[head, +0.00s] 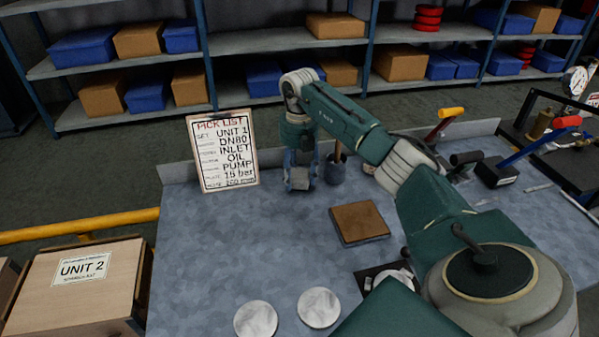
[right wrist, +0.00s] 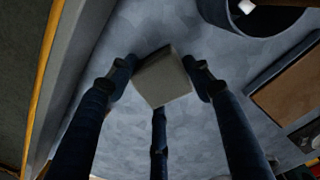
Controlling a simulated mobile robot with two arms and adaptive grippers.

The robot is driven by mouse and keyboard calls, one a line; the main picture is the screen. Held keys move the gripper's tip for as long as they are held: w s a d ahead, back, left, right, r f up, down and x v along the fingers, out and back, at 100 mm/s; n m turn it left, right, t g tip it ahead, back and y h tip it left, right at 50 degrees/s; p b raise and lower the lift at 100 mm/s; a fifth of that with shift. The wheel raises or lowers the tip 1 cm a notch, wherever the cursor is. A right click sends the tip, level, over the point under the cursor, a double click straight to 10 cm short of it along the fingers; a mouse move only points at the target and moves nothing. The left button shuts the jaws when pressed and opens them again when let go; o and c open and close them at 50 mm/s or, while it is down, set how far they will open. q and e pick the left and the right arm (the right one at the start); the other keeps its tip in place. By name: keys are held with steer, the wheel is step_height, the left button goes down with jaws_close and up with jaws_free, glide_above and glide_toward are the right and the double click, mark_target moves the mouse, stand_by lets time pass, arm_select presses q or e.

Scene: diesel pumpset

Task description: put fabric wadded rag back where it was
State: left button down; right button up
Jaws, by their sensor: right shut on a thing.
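A pale grey, block-like wad, which I take for the fabric rag (head: 300,179), is between the fingers of my right gripper (head: 300,172) near the back of the grey-blue workbench in the head view. In the right wrist view the rag (right wrist: 163,78) sits at the fingertips of my right gripper (right wrist: 160,82), with fingers on both sides and another below. The bench surface (right wrist: 115,130) shows behind it. I cannot tell whether the rag touches the bench. My left gripper is not in view.
A dark cup (head: 336,171) stands just right of the gripper. A brown-topped pad (head: 360,222) lies nearer, and two pale discs (head: 255,319) (head: 319,307) lie at the front. A pick-list board (head: 222,150) stands at the back left. Bare bench (head: 235,240) lies left of the pad.

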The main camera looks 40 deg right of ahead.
mark_target(299, 173)
steer(key=shift+a+f, duration=0.1)
steer(key=shift+f, duration=0.1)
steer(key=o, duration=1)
steer(key=shift+o, duration=0.8)
steer(key=shift+r, duration=0.15)
steer(key=shift+r+p, duration=0.3)
steer(key=shift+r, duration=0.05)
step_height(299, 173, up, 12)
steer(key=p, duration=1)
steer(key=shift+f, duration=0.25)
